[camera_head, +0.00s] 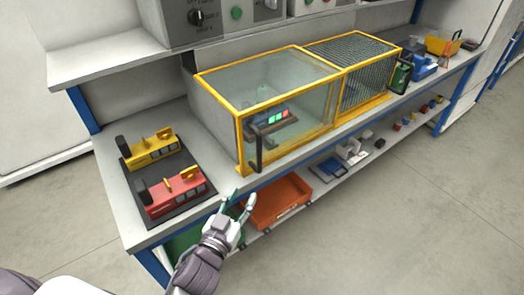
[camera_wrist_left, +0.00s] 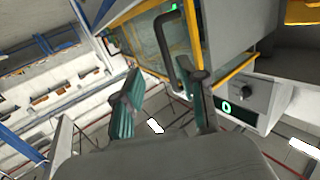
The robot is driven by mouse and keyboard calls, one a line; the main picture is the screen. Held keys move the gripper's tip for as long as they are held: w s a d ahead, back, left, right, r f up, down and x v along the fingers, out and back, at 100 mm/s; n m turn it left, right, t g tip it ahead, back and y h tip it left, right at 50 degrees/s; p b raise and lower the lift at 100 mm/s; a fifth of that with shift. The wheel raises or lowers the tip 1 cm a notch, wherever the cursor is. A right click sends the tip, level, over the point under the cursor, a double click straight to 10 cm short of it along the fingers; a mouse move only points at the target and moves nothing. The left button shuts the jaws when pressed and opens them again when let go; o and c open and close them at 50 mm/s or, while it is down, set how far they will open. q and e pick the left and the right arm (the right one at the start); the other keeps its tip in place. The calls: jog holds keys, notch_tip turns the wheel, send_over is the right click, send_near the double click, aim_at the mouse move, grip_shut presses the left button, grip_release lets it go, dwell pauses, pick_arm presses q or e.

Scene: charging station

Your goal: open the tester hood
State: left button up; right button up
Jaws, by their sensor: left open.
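The tester hood (camera_head: 290,82) is a clear box with a yellow frame on the workbench, and it is closed. A black upright handle (camera_head: 256,150) is on its front face near the left corner. Inside the hood is a device with green and red lights (camera_head: 275,118). My left gripper (camera_head: 237,202) is open and empty, in front of the bench edge, below the handle. In the left wrist view the black handle (camera_wrist_left: 164,42) shows just beyond the open fingers (camera_wrist_left: 165,80), near the right finger; I cannot tell whether they touch. My right gripper is not in view.
A dark tray (camera_head: 185,208) with a yellow device (camera_head: 150,150) and a red device (camera_head: 172,195) lies left of the hood. A mesh-topped yellow section (camera_head: 352,50) adjoins the hood at right. An orange bin (camera_head: 280,200) stands on the lower shelf. The floor at right is clear.

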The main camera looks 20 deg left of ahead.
pick_arm(q)
notch_tip(320, 180, up, 2)
jog(key=p, duration=0.1)
send_near(258, 157)
jog(key=w, duration=0.1)
jog(key=shift+t, duration=0.3)
jog(key=w, duration=0.5)
jog(key=w+p, duration=0.1)
jog(key=w, duration=0.2)
jog(key=shift+w+d+f, duration=0.1)
jog(key=shift+w+d, duration=0.05)
jog(key=shift+d, duration=0.2)
jog(key=shift+w+d, duration=0.1)
jog(key=shift+w, duration=0.7)
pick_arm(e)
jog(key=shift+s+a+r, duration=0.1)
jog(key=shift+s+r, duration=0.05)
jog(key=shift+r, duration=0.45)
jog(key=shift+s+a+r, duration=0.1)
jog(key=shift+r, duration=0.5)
pick_arm(q)
jog(key=shift+c, duration=0.2)
grip_shut()
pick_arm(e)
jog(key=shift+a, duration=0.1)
